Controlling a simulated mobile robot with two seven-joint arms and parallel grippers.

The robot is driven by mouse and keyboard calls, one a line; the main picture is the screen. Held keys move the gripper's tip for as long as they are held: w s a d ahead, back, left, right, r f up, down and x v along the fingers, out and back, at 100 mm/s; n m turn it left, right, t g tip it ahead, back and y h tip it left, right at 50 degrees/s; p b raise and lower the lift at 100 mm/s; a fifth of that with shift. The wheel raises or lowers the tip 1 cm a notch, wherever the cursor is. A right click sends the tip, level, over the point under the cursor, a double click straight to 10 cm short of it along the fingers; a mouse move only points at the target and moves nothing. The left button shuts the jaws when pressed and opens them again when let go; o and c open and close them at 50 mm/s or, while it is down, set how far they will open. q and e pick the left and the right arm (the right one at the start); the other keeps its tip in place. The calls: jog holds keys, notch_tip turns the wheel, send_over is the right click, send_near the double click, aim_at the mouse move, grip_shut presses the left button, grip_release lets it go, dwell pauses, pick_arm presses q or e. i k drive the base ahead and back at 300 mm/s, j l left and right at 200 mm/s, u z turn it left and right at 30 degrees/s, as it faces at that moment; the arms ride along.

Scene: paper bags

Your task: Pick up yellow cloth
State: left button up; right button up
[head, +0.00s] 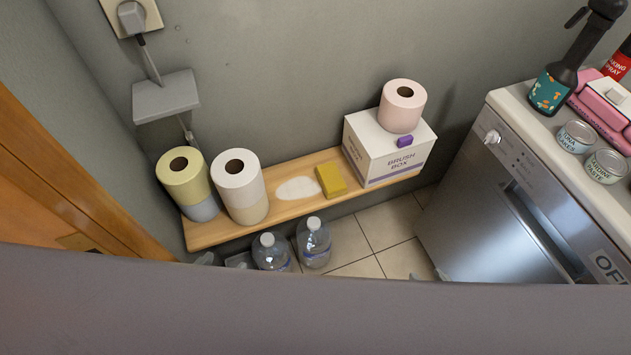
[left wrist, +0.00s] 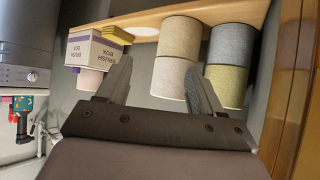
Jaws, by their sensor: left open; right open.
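The yellow cloth (head: 331,181) looks like a small folded block. It lies on the wooden shelf (head: 290,208), between a white oval patch and the brush box. It also shows near the top of the left wrist view (left wrist: 117,35), beyond the tip of one finger. My left gripper (left wrist: 160,85) is open and empty, its fingers spread apart and short of the shelf. In the head view a broad grey surface fills the bottom, and I cannot make out the left gripper there. My right gripper is not clearly visible.
The brush box (head: 389,150) carries a pink roll (head: 402,106) and a small purple item (head: 404,141). Paper rolls, yellow-topped (head: 184,180) and white-topped (head: 239,185), stand in stacks at the shelf's left. Bottles (head: 314,242) stand on the floor in front. A silver appliance (head: 510,205) is at right.

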aim_at(333, 183)
jog(key=k, duration=0.6)
jog(key=u, duration=1.15)
jog(key=l+u, duration=0.2)
jog(key=u, duration=0.15)
jog(key=k+l+u, duration=0.1)
jog(key=u, duration=0.3)
jog(key=k+l, duration=0.1)
jog(key=l, duration=0.85)
jog(key=i+l, duration=0.1)
jog(key=l, duration=0.6)
